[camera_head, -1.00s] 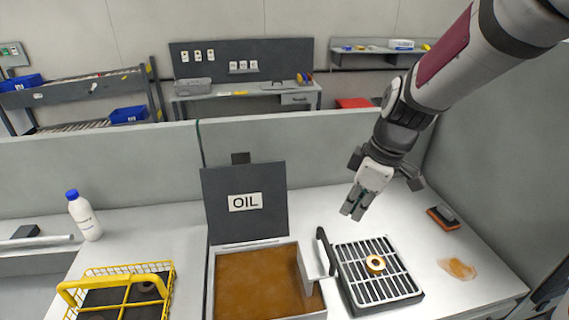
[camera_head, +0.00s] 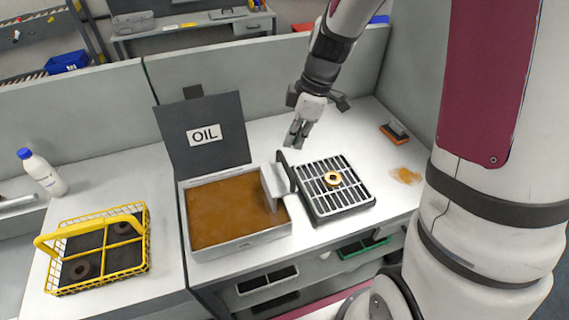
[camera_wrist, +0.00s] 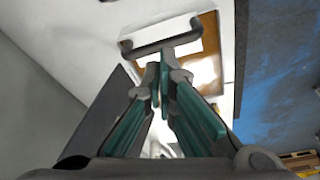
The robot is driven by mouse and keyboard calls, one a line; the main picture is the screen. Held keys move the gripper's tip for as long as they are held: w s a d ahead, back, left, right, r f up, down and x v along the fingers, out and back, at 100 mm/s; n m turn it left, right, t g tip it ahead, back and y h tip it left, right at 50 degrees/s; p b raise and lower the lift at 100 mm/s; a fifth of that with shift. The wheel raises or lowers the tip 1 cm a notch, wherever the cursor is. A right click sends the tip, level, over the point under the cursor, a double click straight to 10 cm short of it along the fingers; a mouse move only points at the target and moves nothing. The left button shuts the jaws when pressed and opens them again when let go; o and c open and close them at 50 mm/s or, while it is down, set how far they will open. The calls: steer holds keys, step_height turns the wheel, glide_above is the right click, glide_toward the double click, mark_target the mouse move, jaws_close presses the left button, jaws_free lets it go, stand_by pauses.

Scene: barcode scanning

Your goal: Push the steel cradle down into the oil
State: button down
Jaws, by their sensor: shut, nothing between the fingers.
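A grey steel plate with a dark bar handle, which I take as the cradle (camera_head: 270,187), stands at the right end of the oil tank (camera_head: 241,239). Its lower part is hidden in the brown oil (camera_head: 225,208). In the wrist view the handle (camera_wrist: 150,48) crosses ahead of the fingers, with oil (camera_wrist: 208,45) behind it. My gripper (camera_head: 296,140) points down, shut and empty, behind and above the handle in the head view. The fingertips (camera_wrist: 158,80) appear close to the handle, but I cannot tell whether they touch it.
A dark slatted rack (camera_head: 350,196) carrying a brass ring (camera_head: 333,179) stands right of the tank. The raised OIL lid (camera_head: 203,160) is behind it. A yellow wire basket (camera_head: 147,245) and white bottle (camera_head: 42,175) are left. A brush (camera_head: 394,134) and oil stain (camera_head: 406,175) are right.

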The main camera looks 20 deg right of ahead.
mark_target(286, 163)
steer(key=b+x, duration=0.2)
steer(key=x, duration=0.4)
steer(key=shift+w+b, duration=0.1)
steer(key=shift+b, duration=0.2)
steer(key=shift+f, duration=0.1)
steer(key=shift+d+b+x, duration=0.15)
steer(key=shift+b+x, duration=0.2)
steer(key=shift+x, duration=0.4)
steer(key=shift+d+b+x, duration=0.2)
steer(key=shift+b+x, duration=0.1)
steer(key=shift+x, duration=0.5)
steer(key=shift+s, duration=0.25)
steer(key=d, duration=0.1)
steer(key=s+d+r+p, duration=0.1)
steer(key=shift+d+r, duration=0.15)
steer(key=shift+d, duration=0.25)
steer(key=shift+r, duration=0.1)
